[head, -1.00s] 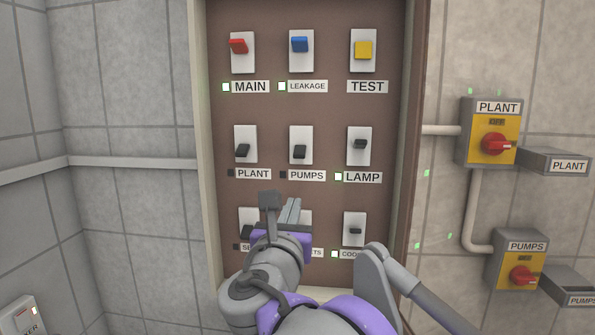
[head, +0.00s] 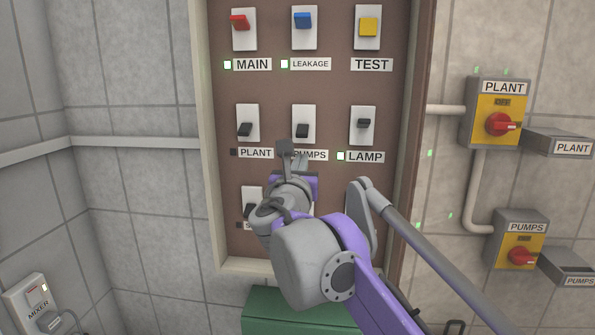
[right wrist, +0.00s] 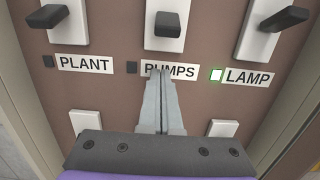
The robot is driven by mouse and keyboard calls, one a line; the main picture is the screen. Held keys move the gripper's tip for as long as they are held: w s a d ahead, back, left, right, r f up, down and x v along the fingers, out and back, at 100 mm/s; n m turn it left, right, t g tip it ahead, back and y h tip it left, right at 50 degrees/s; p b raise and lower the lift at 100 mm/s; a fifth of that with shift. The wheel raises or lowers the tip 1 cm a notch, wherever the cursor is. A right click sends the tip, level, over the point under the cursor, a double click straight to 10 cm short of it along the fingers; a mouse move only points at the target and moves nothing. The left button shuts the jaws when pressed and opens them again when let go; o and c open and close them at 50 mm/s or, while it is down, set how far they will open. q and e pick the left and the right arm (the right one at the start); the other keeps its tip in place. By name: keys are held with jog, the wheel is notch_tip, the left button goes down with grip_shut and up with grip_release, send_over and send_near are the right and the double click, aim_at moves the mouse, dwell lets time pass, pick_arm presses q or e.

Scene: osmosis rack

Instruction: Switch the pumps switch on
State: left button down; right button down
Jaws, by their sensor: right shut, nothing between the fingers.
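The pumps switch (head: 302,130) is a black lever on a white plate in the middle row of the brown panel, its lever tilted down. It also shows at the top of the right wrist view (right wrist: 168,24). The pumps label (right wrist: 182,71) is below it, with a dark, unlit indicator (right wrist: 131,67) to its left. My right gripper (head: 300,160) is shut and empty, just below the switch. In the right wrist view its fingertips (right wrist: 161,74) overlap the label's lower edge. Whether they touch the panel I cannot tell. My left gripper is not in view.
The plant switch (head: 246,129) is left of the pumps switch, lever down. The lamp switch (head: 364,124) is right, lever up, indicator lit. A separate pumps rotary switch (head: 521,255) is on the right wall. A green box (head: 290,312) stands below the panel.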

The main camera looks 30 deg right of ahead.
aim_at(302, 132)
jog(key=r, duration=0.2)
jog(key=s+a+r, duration=0.1)
jog(key=shift+s+r+p, duration=0.1)
jog(key=shift+r+p, duration=0.2)
jog(key=shift+p, duration=0.05)
jog(key=shift+s+r, duration=0.1)
jog(key=shift+a+r+y+p, duration=0.1)
jog(key=shift+y+p, duration=0.3)
jog(key=shift+p, duration=0.05)
